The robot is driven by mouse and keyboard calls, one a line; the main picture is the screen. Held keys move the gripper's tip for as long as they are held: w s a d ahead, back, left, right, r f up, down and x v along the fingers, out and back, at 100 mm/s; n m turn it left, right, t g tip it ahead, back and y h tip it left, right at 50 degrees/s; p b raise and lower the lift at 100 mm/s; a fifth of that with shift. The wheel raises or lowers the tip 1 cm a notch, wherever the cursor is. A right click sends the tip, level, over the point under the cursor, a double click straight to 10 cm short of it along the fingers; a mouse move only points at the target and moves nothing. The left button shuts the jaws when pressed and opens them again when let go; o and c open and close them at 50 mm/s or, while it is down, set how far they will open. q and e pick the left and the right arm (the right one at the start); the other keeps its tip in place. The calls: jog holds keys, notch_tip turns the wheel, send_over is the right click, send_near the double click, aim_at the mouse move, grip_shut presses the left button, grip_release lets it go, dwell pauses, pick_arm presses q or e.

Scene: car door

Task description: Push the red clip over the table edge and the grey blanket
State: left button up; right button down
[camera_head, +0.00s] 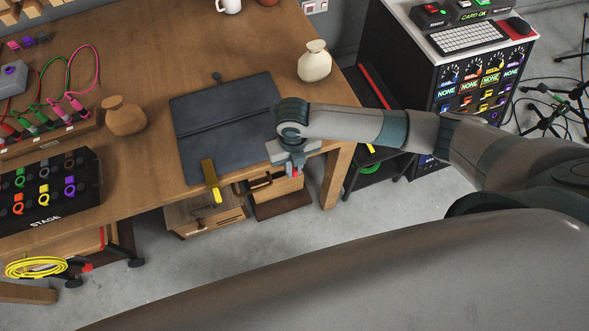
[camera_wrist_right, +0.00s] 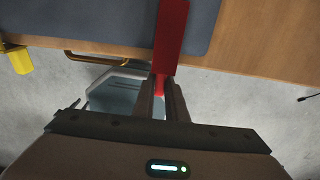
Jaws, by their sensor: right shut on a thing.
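The grey blanket (camera_head: 225,118) lies flat on the wooden table (camera_head: 152,165) and reaches its front edge. The red clip (camera_wrist_right: 172,38) shows in the right wrist view, its long flat part over the blanket near its right side and across the table edge. In the head view only a small red bit (camera_head: 294,171) shows below my right gripper (camera_head: 291,168). My right gripper is shut on the narrow red end of the clip, at the fingertips (camera_wrist_right: 160,84) in the wrist view. How deep the clip sits on the edge is hidden. My left gripper is out of view.
A yellow clip (camera_head: 210,180) sits across the blanket and table edge to the left. Drawers (camera_head: 205,212) are below the front edge. A cream vase (camera_head: 314,63) and a brown vase (camera_head: 124,115) stand on the table. A dark cabinet (camera_head: 458,80) stands to the right.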

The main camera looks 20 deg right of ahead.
dwell(0.3)
jog(key=c, duration=1.7)
grip_release()
jog(key=shift+r, duration=0.15)
notch_tip(320, 180, up, 17)
jog(key=shift+r+b, duration=0.1)
jog(key=shift+b, duration=1.1)
